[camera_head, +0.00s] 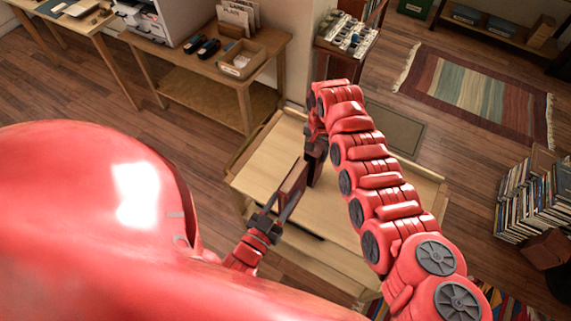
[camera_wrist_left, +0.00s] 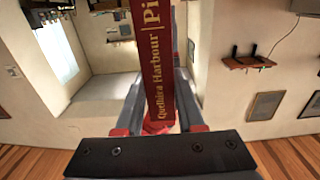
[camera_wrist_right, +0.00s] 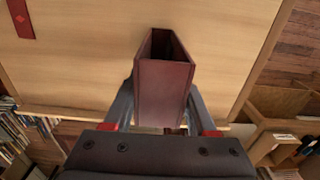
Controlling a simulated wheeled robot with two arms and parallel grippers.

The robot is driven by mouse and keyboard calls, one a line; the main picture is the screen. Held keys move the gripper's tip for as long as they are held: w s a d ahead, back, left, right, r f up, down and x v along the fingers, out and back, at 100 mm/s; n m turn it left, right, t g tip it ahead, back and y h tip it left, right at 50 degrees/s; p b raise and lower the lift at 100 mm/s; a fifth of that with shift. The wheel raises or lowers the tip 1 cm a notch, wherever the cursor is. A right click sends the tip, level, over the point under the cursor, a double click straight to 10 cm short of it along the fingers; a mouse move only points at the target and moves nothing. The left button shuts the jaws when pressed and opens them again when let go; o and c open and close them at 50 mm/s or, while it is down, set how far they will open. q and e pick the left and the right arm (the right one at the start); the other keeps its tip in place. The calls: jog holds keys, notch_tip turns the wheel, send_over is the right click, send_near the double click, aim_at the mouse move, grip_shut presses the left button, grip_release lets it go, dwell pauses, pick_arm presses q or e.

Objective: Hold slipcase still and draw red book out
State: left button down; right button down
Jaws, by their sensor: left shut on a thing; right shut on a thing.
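The red book (camera_wrist_left: 157,70), with gold lettering on its spine, stands between the fingers of my left gripper (camera_wrist_left: 160,128), which is shut on it. In the head view my left gripper (camera_head: 280,207) holds the brownish-red book (camera_head: 294,180) above the table. The dark red slipcase (camera_wrist_right: 163,95) is between the fingers of my right gripper (camera_wrist_right: 160,127), which is shut on it. Its open end shows a hollow inside with no book visible. In the head view my right gripper (camera_head: 314,146) reaches down beside the book, and its hold on the slipcase is hard to make out.
The light wooden table (camera_head: 375,215) has bare room on its right side. A red strip with a diamond mark (camera_wrist_right: 20,18) lies on the tabletop. A side table with an open wooden box (camera_head: 242,60) stands behind. Stacked books (camera_head: 530,200) stand on the floor at right.

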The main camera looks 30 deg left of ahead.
jog(key=shift+c, duration=0.6)
grip_release()
jog(key=shift+r, duration=0.1)
notch_tip(320, 180, up, 12)
jog(key=shift+f, duration=0.1)
pick_arm(q)
jog(key=shift+r, duration=0.1)
notch_tip(320, 180, up, 6)
jog(key=p, duration=0.6)
pick_arm(e)
notch_tip(320, 180, up, 6)
